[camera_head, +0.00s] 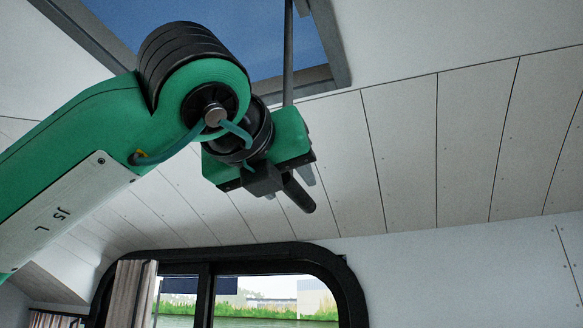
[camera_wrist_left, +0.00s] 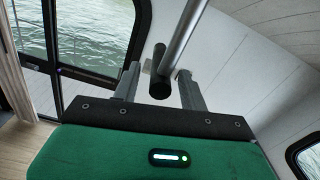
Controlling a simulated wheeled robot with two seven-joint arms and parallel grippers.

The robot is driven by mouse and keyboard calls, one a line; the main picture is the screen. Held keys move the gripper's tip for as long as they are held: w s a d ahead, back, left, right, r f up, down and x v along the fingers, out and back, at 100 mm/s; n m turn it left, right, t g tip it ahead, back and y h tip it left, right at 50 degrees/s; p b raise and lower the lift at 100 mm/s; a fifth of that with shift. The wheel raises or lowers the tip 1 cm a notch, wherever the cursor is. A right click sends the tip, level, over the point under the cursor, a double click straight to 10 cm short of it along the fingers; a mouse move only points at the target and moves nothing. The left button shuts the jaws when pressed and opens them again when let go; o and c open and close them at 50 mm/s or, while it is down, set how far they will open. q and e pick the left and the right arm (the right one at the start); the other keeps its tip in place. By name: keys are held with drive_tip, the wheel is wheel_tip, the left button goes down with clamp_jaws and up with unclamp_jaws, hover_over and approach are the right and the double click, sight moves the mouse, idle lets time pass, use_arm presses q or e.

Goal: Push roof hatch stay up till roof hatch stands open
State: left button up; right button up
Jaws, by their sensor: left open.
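The roof hatch (camera_head: 338,77) is a dark-framed square in the ceiling at the top of the head view, with blue sky inside it. I cannot tell how far its panel is raised. The roof hatch stay (camera_head: 288,45) is a thin dark rod hanging from it, its lower part hidden behind my left gripper (camera_head: 309,196). In the left wrist view the stay (camera_wrist_left: 184,36) ends in a dark cylindrical grip (camera_wrist_left: 160,80). This grip lies in the gap between the open fingers of my left gripper (camera_wrist_left: 158,72); contact cannot be told. My right gripper is not in view.
The white plank ceiling (camera_head: 450,140) slopes down to the right of the hatch. A black-framed window (camera_head: 345,285) with a curtain (camera_head: 133,290) is below. The wrist view shows water through another window (camera_wrist_left: 75,35). Space right of my gripper is clear.

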use_arm(q)
drive_tip(key=shift+p+x, duration=0.4)
drive_tip(key=shift+x, duration=0.65)
drive_tip(key=shift+w+d, duration=0.1)
drive_tip(key=shift+w, duration=0.25)
